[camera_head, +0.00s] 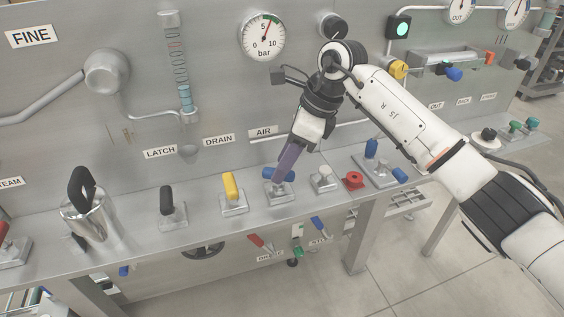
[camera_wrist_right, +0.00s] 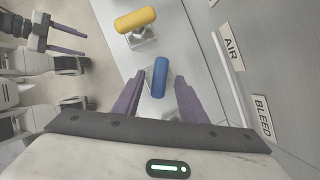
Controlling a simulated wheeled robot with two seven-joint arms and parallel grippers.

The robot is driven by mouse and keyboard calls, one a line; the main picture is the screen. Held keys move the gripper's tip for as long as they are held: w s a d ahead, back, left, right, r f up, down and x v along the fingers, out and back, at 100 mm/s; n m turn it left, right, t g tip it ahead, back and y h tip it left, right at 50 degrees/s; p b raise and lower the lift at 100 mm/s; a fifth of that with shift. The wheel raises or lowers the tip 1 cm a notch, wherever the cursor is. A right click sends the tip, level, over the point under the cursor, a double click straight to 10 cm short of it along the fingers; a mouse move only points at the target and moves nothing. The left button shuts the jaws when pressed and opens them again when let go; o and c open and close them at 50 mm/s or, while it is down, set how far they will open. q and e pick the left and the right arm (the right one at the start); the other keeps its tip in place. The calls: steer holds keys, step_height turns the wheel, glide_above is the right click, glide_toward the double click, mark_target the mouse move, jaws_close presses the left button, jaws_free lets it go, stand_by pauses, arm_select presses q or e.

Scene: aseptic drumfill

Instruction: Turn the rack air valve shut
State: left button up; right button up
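The rack air valve has a blue handle (camera_head: 270,174) on a square metal base, on the ledge below the AIR label (camera_head: 264,131). My right gripper (camera_head: 279,180) reaches down to this valve and its purple fingers hide part of it. In the right wrist view the blue handle (camera_wrist_right: 161,66) lies between the two spread fingers of the right gripper (camera_wrist_right: 160,76), with a gap showing on each side. My left gripper (camera_wrist_right: 80,40) shows at the upper left of the right wrist view, its fingers apart and empty, away from the valve.
A yellow-handled valve (camera_head: 229,186) stands just left of the air valve, and a black-handled one (camera_head: 167,201) farther left. A small metal fitting (camera_head: 323,180) and a red knob (camera_head: 353,181) are close on the right. The panel wall with a pressure gauge (camera_head: 262,37) rises behind.

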steer(key=shift+a+f, duration=0.25)
steer(key=shift+f, duration=0.3)
jaws_close()
